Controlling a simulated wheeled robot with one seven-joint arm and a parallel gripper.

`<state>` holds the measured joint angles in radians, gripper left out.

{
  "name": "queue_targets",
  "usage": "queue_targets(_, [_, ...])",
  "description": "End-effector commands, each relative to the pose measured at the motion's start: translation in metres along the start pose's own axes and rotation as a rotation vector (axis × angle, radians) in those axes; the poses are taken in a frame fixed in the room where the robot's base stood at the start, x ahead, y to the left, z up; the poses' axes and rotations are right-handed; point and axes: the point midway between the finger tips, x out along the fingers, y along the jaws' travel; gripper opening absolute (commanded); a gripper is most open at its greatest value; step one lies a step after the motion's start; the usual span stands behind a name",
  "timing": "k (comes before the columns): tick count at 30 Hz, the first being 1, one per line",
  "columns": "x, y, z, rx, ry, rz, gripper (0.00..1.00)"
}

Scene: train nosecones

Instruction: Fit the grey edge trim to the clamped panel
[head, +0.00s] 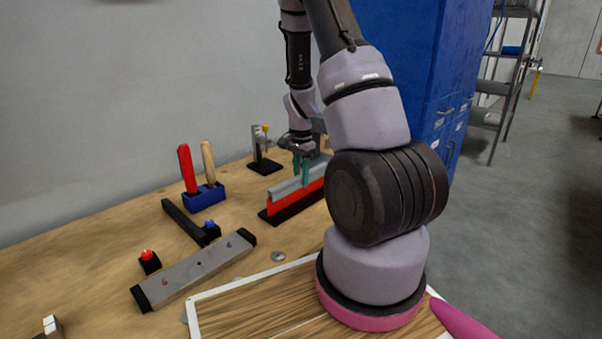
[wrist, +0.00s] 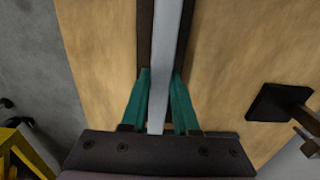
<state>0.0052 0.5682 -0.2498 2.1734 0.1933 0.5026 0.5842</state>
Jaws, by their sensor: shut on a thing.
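The grey edge trim (head: 284,189) lies lengthwise along the top of the red panel (head: 288,203), which stands upright in a black base (head: 279,217) on the bench. From here I cannot tell whether the trim is seated on the panel's edge or just above it. My gripper (head: 301,176), with teal fingers, points down and is shut on the trim. In the wrist view the trim (wrist: 168,50) runs between the two fingers of my gripper (wrist: 161,76), with dark strips of the base on both sides. The trim covers the panel there. My arm hides the right end in the head view.
A blue rack (head: 204,197) holds a red-handled and a wooden-handled tool. A black stand (head: 264,164) is behind the panel. A black bar with a blue knob (head: 190,221), a grey plate (head: 197,266) and a red button (head: 149,260) lie front left. A blue cabinet (head: 395,60) stands behind my arm.

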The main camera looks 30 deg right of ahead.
Motion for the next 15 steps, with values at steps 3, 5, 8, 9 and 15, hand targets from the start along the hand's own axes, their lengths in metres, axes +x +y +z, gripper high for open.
queue_targets(3, [0.0047,0.0000,-0.0001,0.001,0.000,0.000,0.00])
queue_targets(5, [0.0065,0.0000,0.0000,0.001,0.000,0.000,0.00])
queue_targets(8, [0.0087,0.0000,0.0001,0.001,0.000,0.000,0.00])
queue_targets(9, [0.0093,0.0000,0.0001,0.001,0.000,0.000,0.00])
queue_targets(15, [0.0102,-0.0001,0.0001,0.000,0.000,0.000,0.00])
